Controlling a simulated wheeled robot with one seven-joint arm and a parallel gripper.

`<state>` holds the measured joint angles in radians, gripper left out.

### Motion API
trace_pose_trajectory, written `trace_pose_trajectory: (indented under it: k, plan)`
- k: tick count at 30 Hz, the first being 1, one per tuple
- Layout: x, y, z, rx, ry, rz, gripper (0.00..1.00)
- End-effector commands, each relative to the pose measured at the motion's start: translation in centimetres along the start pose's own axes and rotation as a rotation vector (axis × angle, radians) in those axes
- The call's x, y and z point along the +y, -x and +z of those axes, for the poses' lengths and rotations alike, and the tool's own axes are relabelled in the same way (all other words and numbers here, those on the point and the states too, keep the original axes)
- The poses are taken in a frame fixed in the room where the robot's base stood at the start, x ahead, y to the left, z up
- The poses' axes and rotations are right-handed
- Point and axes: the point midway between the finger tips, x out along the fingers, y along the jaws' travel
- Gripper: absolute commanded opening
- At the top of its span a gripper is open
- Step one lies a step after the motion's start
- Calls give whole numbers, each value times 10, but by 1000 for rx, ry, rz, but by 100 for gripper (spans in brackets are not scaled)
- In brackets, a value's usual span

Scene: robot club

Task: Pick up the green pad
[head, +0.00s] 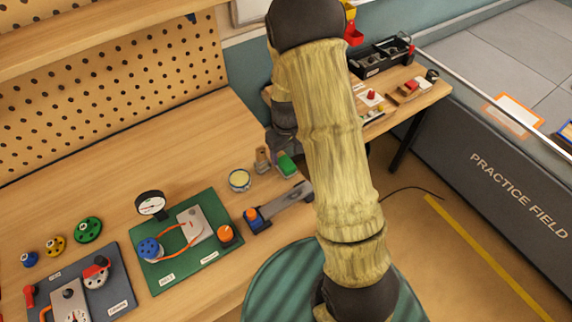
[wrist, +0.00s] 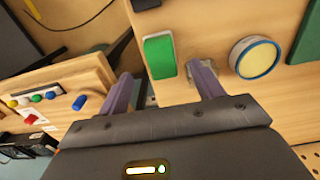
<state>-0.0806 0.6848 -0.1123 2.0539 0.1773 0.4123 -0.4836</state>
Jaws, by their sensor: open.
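The green pad (head: 288,165) lies on the wooden workbench near its right end, close to my gripper (head: 272,160). In the wrist view the green pad (wrist: 159,57) is a bright green rectangle with a pale edge, just beyond the fingertips. My gripper (wrist: 165,82) is open, its two purple-grey fingers apart with nothing held between them. In the head view my arm hides part of the bench end and most of the gripper.
A round yellow-topped tin (head: 240,180) stands beside the pad. A grey tool with a blue end (head: 285,204) lies in front. A green board (head: 185,245) with a gauge and knobs is farther left. A second table (head: 436,91) with panels and a black tray stands behind.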

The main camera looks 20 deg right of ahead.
Motion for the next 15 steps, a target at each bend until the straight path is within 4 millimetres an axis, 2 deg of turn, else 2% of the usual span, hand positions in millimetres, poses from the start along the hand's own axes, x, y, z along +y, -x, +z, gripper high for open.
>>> trace_pose_trajectory:
  k: [10,15]
  plan:
    - [0,-2,0,0,0,0,66]
    - [-2,-15,1,-3,-1,-1,66]
